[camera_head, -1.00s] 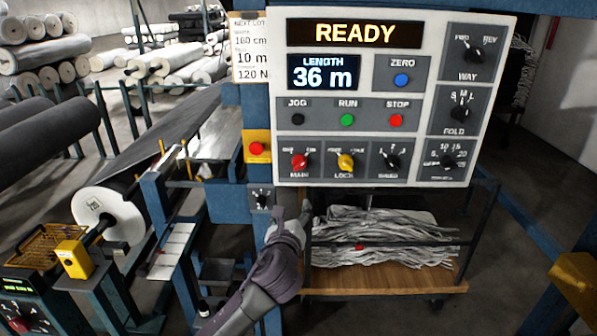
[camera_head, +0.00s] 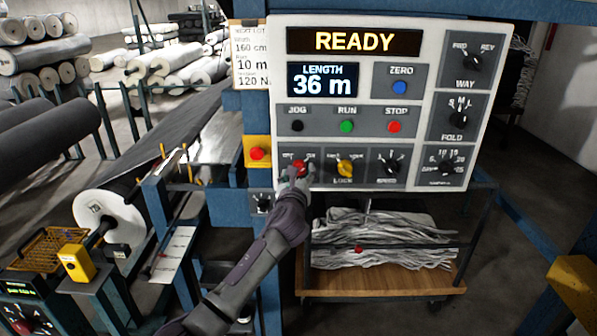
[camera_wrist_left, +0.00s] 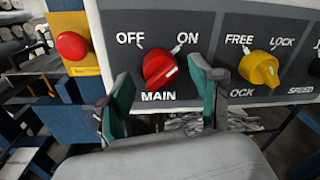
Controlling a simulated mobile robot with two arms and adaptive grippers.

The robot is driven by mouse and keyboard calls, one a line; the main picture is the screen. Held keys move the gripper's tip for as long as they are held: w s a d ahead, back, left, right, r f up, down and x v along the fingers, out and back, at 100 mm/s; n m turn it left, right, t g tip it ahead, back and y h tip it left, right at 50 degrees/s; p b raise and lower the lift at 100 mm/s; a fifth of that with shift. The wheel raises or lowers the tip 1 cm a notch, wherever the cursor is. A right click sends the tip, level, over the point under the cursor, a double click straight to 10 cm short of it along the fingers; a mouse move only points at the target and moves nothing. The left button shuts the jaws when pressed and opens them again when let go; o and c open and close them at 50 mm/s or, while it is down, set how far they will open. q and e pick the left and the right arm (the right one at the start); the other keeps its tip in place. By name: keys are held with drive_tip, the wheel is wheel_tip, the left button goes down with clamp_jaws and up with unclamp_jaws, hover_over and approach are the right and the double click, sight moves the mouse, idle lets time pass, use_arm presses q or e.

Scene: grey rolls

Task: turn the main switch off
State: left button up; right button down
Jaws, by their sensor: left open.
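The red MAIN switch knob (camera_head: 299,167) is at the lower left of the control panel. In the left wrist view the knob (camera_wrist_left: 158,68) sits between the OFF and ON marks, and its ridge seems to lean towards ON. My left gripper (camera_head: 296,180) is just in front of and below the knob in the head view. In the wrist view my left gripper (camera_wrist_left: 162,97) is open, with one teal-padded finger at each side of the knob. I see no clear contact with it. My right gripper is not in view.
The yellow LOCK knob (camera_wrist_left: 259,68) is close to the right finger. A red button on a yellow box (camera_head: 257,153) is left of the panel. RUN (camera_head: 347,126) and STOP (camera_head: 394,127) buttons are above. A wooden-shelved cart (camera_head: 385,280) stands below the panel.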

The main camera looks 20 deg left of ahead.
use_arm(q)
drive_tip(key=shift+w, duration=0.35)
drive_tip(key=shift+c, duration=0.2)
drive_tip(key=c, duration=1.1)
